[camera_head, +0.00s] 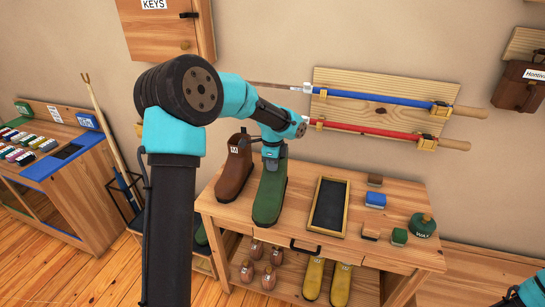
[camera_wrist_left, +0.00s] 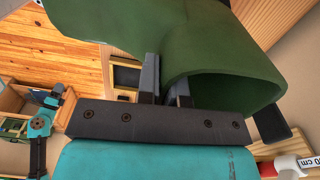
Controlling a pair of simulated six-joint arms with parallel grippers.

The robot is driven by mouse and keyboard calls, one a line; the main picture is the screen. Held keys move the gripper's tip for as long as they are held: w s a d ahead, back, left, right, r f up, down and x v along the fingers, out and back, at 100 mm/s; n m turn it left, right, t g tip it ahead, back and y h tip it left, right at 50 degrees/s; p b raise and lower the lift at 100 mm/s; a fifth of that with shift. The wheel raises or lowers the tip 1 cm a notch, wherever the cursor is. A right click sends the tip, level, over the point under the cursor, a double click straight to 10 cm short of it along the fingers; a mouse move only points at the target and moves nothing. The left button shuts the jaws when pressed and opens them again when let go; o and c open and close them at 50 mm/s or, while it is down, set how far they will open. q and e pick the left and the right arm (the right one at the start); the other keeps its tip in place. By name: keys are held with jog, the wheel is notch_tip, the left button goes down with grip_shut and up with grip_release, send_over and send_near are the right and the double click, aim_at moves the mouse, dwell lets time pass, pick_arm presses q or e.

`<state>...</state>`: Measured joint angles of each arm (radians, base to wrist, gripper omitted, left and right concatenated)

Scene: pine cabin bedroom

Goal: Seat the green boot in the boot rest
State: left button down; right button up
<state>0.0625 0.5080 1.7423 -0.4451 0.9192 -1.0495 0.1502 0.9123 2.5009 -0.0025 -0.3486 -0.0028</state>
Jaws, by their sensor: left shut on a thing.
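The green boot (camera_head: 268,197) is upright over the left part of the bench, next to the brown boot (camera_head: 234,168). My left gripper (camera_head: 272,153) is shut on its upper edge. In the left wrist view, the fingers (camera_wrist_left: 166,84) pinch the wall of the green boot (camera_wrist_left: 130,25) beside its open top. I cannot tell whether its sole touches the bench. A wood-framed dark tray (camera_head: 329,206) lies right of the boot and looks empty; it may be the boot rest, but no label shows.
The bench (camera_head: 300,238) holds small brushes or blocks and a green tin (camera_head: 422,226) at right. A rack with blue and red poles (camera_head: 375,115) hangs behind.

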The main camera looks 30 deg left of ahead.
pick_arm(q)
jog(key=s+d, duration=0.2)
jog(key=s, duration=0.1)
jog(key=s+d, duration=0.1)
jog(key=s, duration=0.1)
jog(key=shift+s+d+r, duration=0.15)
jog(key=shift+r, duration=0.15)
dwell(0.4)
